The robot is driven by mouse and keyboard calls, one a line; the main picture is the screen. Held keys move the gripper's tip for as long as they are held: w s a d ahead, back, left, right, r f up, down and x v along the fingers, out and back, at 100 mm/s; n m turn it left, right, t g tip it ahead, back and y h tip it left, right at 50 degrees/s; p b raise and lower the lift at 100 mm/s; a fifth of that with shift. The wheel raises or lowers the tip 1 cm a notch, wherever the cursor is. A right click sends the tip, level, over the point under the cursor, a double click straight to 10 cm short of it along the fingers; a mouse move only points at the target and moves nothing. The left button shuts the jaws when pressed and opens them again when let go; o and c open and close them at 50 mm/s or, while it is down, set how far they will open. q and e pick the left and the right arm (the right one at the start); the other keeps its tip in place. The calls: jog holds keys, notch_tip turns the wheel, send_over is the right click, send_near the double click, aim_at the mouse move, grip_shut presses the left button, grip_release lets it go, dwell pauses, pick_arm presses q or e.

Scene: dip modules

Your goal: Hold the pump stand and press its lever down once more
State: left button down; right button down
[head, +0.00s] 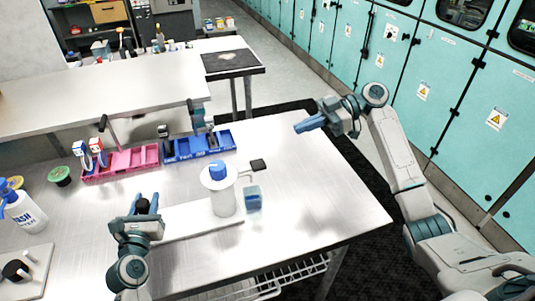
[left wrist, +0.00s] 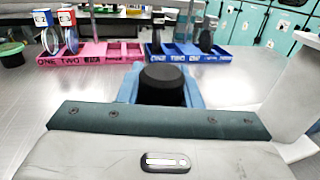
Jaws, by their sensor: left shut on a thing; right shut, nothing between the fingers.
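The pump stand (head: 222,200) is a white upright cylinder with a blue cap, on a long flat white base on the table. Its lever (head: 258,165) ends in a black pad, out to the cylinder's right. My left gripper (head: 146,203) is shut on a black knob (left wrist: 162,85) at the left end of the base. Part of the white cylinder (left wrist: 297,85) shows at the right edge of the left wrist view. My right gripper (head: 311,124) is shut and empty, raised to the right of the lever and apart from it.
A small blue container (head: 252,198) stands right of the cylinder. Pink (head: 122,163) and blue (head: 198,147) compartment trays lie behind. A wash bottle (head: 25,213) and a white board with a black knob (head: 32,262) are at the left. The table's right side is clear.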

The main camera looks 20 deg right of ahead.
jog(key=shift+s+a+r+n+g, duration=0.5)
jog(key=shift+s+n, duration=0.1)
jog(key=shift+s, duration=0.1)
send_over(252, 167)
jog(key=w+d, duration=0.1)
jog(key=d, duration=0.3)
notch_tip(252, 167, down, 2)
jog(key=shift+d+f, duration=0.15)
jog(key=shift+f, duration=1)
jog(key=shift+d+f, duration=0.1)
jog(key=shift+f, duration=1)
